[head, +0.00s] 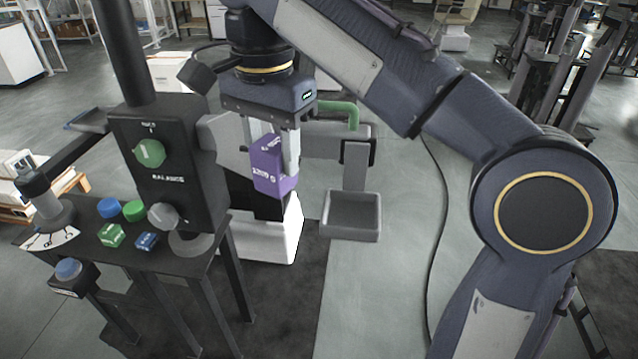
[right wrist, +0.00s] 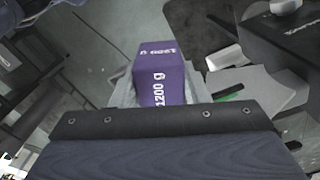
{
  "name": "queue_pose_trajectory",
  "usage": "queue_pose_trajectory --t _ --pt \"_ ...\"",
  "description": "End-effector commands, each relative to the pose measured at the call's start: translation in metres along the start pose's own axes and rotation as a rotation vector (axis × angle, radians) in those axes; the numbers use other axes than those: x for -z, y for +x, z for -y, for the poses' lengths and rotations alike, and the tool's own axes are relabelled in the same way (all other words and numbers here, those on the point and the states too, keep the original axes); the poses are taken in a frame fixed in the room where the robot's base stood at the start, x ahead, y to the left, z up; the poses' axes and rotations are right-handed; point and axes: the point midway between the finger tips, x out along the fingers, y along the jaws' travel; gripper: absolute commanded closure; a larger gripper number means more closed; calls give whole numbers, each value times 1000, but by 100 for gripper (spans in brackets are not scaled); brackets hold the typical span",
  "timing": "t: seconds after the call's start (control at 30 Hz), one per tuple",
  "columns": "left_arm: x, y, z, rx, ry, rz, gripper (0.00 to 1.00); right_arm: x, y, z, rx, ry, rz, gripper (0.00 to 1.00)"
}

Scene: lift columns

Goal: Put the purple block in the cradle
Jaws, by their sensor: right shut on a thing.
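The purple block (head: 268,168), marked 1200 g, is held upright in the air between the fingers of my right gripper (head: 276,150). In the right wrist view the block (right wrist: 160,82) sits between the fingers, its lettering showing. A shallow grey square tray (head: 372,237), which looks like the cradle, hangs from a grey beam, right of and lower than the block in the head view. The block is apart from the tray. My left gripper is not in view.
A dark stand labelled BALANCE (head: 168,200) with a green knob (head: 149,153) stands left of the block. Its table (head: 190,262) bears small green and blue blocks (head: 147,241) and round green and blue pieces. A green bar (head: 340,107) shows behind my gripper.

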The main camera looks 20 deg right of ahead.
Motion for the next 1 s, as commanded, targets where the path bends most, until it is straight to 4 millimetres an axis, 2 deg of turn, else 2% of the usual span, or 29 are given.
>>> queue_pose_trajectory --t 0.37,0.5,0.7,1.0 --pt "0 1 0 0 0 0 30 62 29 -36 4 7 0 100" --pt "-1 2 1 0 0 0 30 84 49 -49 1 5 0 100" --pt "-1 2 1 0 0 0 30 103 76 -59 3 3 0 100" --pt "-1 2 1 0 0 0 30 115 93 -66 2 2 -1 100"
